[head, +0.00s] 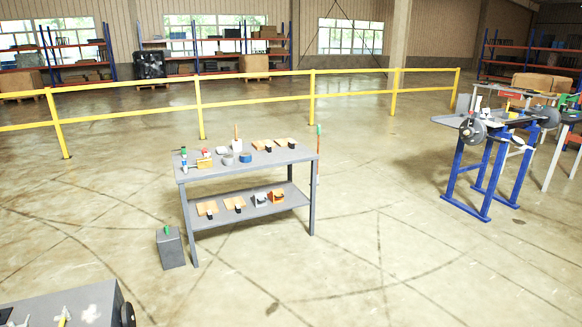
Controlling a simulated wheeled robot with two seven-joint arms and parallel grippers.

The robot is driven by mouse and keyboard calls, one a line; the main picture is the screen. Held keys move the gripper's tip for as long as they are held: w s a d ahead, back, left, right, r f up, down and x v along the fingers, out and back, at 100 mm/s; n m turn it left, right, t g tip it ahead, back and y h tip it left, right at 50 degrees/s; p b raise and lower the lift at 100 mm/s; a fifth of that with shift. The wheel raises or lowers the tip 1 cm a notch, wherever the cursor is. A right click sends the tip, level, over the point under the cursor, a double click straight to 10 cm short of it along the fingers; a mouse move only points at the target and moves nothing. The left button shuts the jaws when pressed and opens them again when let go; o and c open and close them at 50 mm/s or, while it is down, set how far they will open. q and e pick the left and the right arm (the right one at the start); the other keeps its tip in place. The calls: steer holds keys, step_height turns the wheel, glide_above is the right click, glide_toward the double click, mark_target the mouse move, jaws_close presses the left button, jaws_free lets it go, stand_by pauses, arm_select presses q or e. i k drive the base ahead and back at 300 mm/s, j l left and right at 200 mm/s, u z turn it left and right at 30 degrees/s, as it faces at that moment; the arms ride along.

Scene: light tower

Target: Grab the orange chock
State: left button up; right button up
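A small orange wedge-like block (277,196), which looks like the orange chock, sits on the lower shelf of a grey workbench (245,169), toward the shelf's right end. A grey-white block of similar shape (260,199) sits just left of it. Further left on the same shelf lie two flat orange pieces with dark parts (207,208) (236,204). All are small and far off, so their exact shapes are hard to tell. Neither of my grippers shows in the head view.
Small tools, cups and orange-and-black pieces (285,142) lie on the bench top. A grey bin (170,248) stands at its left leg. A yellow railing (255,102) runs behind. A blue-legged bench (480,165) stands right. A grey wheeled thing (75,305) is at bottom left. Open floor lies in front.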

mark_target(275, 196)
steer(key=i, duration=2.1)
steer(key=i+z, duration=0.1)
steer(key=i, duration=0.65)
steer(key=i+j+z, duration=0.1)
steer(key=i, duration=0.6)
steer(key=i+j+z, duration=0.1)
steer(key=i+j, duration=0.15)
steer(key=i, duration=0.5)
